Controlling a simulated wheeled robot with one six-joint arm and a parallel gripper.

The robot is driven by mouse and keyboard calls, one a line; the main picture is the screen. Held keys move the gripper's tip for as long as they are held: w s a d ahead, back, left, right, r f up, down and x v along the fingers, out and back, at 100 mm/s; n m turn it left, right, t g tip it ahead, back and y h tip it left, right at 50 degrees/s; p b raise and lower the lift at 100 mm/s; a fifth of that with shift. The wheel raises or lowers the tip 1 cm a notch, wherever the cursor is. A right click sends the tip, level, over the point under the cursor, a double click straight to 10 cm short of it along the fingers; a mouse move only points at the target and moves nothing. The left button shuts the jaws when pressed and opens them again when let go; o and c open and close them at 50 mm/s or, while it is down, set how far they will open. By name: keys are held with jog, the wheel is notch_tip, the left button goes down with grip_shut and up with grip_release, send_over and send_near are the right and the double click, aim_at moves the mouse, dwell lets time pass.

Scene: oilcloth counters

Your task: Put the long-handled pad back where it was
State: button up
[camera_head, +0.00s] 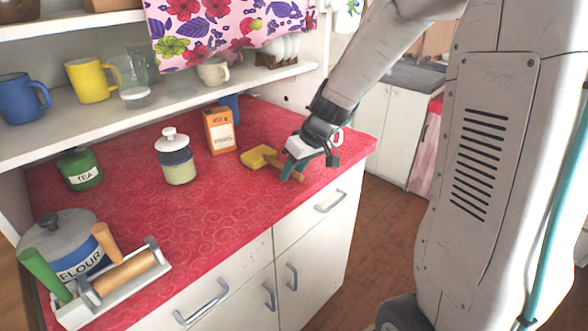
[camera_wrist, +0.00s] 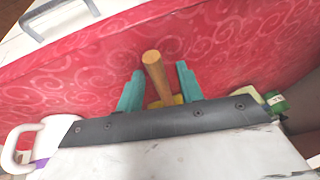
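The long-handled pad has a yellow head (camera_head: 259,156) and a wooden handle. It lies on the red counter (camera_head: 225,200) near the right end, with its handle pointing toward the front edge. My gripper (camera_head: 291,170) is low over the handle, its teal fingers pointing down. In the wrist view the wooden handle (camera_wrist: 155,72) lies between the fingers of my gripper (camera_wrist: 160,86), with a gap on each side. The fingers are open. Most of the yellow head is hidden behind the gripper body in that view.
An orange carton (camera_head: 220,131) stands left of the pad. A white-lidded jar (camera_head: 176,160), a green TEA tin (camera_head: 79,169), a FLOUR pot (camera_head: 72,245) and a rack with rollers (camera_head: 115,280) stand farther left. A shelf (camera_head: 160,107) with mugs overhangs the back. The middle front is clear.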

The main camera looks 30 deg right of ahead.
jog(key=v, duration=1.2)
jog(key=s+a+m+g+h, duration=0.1)
jog(key=s+a, duration=0.2)
jog(key=s, duration=0.9)
jog(key=s+a+r+m+g+h, duration=0.1)
jog(key=s+a, duration=0.3)
jog(key=s, duration=0.8)
jog(key=shift+m+h, duration=0.6)
